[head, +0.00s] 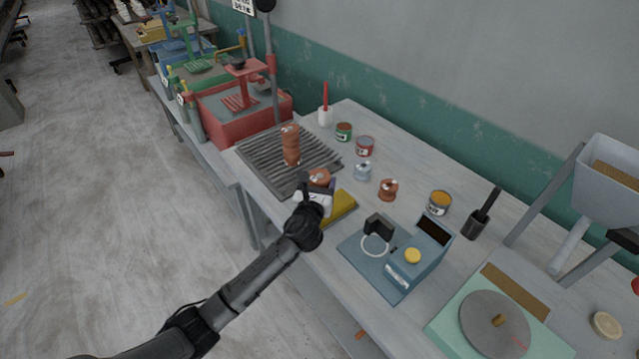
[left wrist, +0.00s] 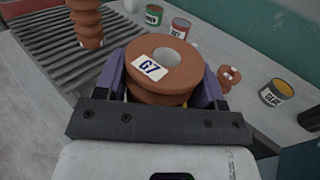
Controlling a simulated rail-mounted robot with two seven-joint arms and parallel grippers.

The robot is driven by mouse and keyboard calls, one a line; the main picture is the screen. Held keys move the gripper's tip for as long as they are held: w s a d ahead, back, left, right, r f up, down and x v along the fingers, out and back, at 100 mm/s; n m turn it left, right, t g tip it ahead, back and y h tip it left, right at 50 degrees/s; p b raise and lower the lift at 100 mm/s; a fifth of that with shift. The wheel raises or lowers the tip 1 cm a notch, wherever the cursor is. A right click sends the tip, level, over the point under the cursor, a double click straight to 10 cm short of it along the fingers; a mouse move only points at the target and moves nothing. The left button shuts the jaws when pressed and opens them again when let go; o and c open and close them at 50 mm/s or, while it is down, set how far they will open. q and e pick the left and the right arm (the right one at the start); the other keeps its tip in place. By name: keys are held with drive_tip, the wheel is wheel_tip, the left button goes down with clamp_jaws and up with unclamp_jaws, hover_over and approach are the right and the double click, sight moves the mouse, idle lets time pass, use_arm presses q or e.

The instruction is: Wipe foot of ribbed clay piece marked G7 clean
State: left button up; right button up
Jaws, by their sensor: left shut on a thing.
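The ribbed clay piece marked G7 (left wrist: 165,72) is terracotta-coloured, with a round hole in its top and a white label. My left gripper (left wrist: 163,95) is shut on it, with a purple finger at each side. In the head view the G7 piece (head: 319,177) shows just beyond my left gripper (head: 315,192), beside the slatted rack's near corner. A yellow pad (head: 341,208) lies on the table close under and right of the gripper. The foot of the piece is hidden in both views. My right gripper is not in view.
A taller ribbed clay piece (head: 291,146) stands on the slatted rack (head: 262,160). Another small clay piece (head: 388,189) and several cans stand to the right. A blue device (head: 395,262) with a ring and a green wheel base (head: 449,325) occupy the near table.

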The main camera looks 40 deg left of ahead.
use_arm(q)
drive_tip(key=shift+f, duration=0.1)
idle(0.5)
drive_tip(key=shift+f+b, duration=0.35)
drive_tip(key=shift+f, duration=0.05)
idle(0.4)
drive_tip(key=shift+w, duration=0.1)
drive_tip(key=shift+w+d, duration=0.25)
drive_tip(key=shift+w, duration=0.8)
drive_tip(key=shift+w+d+b, duration=0.55)
drive_tip(key=shift+w+b, duration=0.4)
drive_tip(key=shift+w, duration=1.8)
drive_tip(key=shift+s+a+p, duration=0.2)
drive_tip(key=shift+s+p, duration=0.55)
drive_tip(key=shift+s, duration=0.1)
drive_tip(key=shift+s+a+p, duration=0.15)
drive_tip(key=shift+s+p, duration=0.55)
drive_tip(key=shift+s, duration=0.15)
drive_tip(key=shift+s+a+p, duration=0.2)
drive_tip(key=shift+s+p, duration=0.55)
drive_tip(key=shift+s, duration=0.1)
drive_tip(key=shift+s+a+p, duration=0.2)
drive_tip(key=shift+s+p, duration=0.35)
drive_tip(key=shift+s, duration=0.3)
drive_tip(key=shift+s+a, duration=0.1)
drive_tip(key=shift+s, duration=0.35)
